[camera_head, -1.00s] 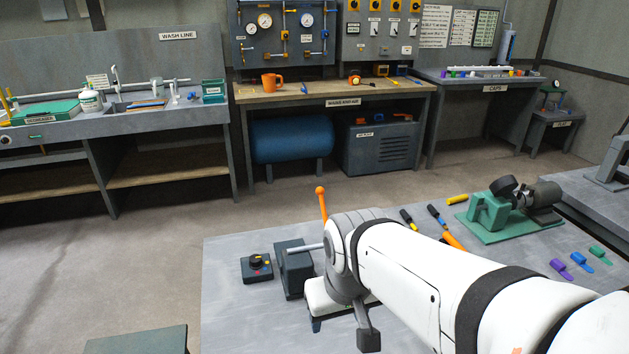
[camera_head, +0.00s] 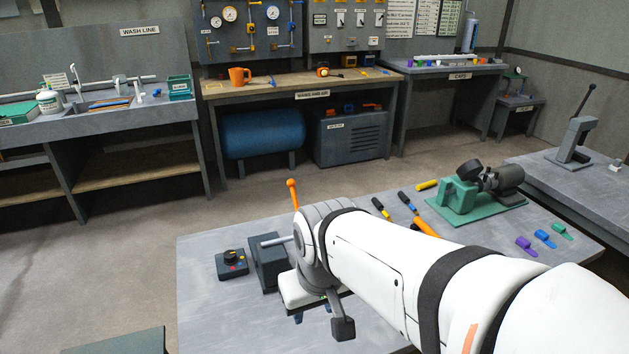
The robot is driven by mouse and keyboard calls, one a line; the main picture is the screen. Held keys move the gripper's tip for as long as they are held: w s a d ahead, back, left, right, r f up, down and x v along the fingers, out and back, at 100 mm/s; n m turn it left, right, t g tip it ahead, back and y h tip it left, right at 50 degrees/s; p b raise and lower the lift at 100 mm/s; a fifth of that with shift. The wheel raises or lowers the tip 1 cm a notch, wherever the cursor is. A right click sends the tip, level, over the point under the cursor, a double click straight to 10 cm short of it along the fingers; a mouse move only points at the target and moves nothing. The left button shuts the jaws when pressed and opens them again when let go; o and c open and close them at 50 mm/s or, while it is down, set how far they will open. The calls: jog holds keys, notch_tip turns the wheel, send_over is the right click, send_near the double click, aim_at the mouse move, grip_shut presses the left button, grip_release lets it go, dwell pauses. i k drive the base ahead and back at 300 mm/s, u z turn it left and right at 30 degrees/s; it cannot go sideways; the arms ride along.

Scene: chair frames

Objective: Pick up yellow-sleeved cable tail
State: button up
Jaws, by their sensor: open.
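A short yellow cylinder (camera_head: 427,184) lies towards the back of the near grey table. Two dark rods lie left of it, one with a yellow part (camera_head: 381,208) and one with a blue part (camera_head: 408,202). I cannot tell which of these is the yellow-sleeved cable tail. My gripper (camera_head: 312,314) points down over the table's front part, left of these pieces and apart from them. It is mostly hidden by my white arm; no object shows in it.
A grey block (camera_head: 268,266) with an orange-knobbed lever and a dark control box (camera_head: 232,263) stand left of my gripper. A green-based machine (camera_head: 474,196) stands at back right. Purple (camera_head: 526,244), blue (camera_head: 545,238) and green (camera_head: 562,231) pieces lie right. An orange rod (camera_head: 425,227) lies behind my arm.

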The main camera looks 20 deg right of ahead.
aim_at(375, 200)
jog(key=k, duration=0.55)
jog(key=u, duration=2.6)
jog(key=k, duration=1.55)
jog(key=z, duration=2.5)
jog(key=i, duration=0.75)
jog(key=z, duration=0.05)
